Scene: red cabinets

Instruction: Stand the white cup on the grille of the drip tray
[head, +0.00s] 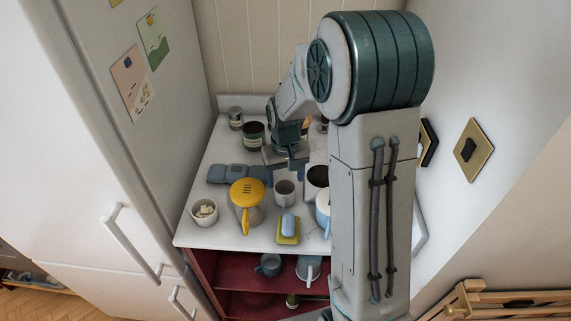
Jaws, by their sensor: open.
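A small pale cup (284,193), which looks like the white cup, stands upright on the white counter, in front of my gripper. My gripper (287,163) is open and points down over the middle of the counter, just behind the cup and apart from it. I see nothing between its fingers, though they are small and dark here. I cannot make out the drip tray or its grille for certain; part of the counter's right side is hidden behind my arm.
A dark-topped pot (317,177) and blue-white mug (322,211) stand right. A fridge (95,140) bounds the left.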

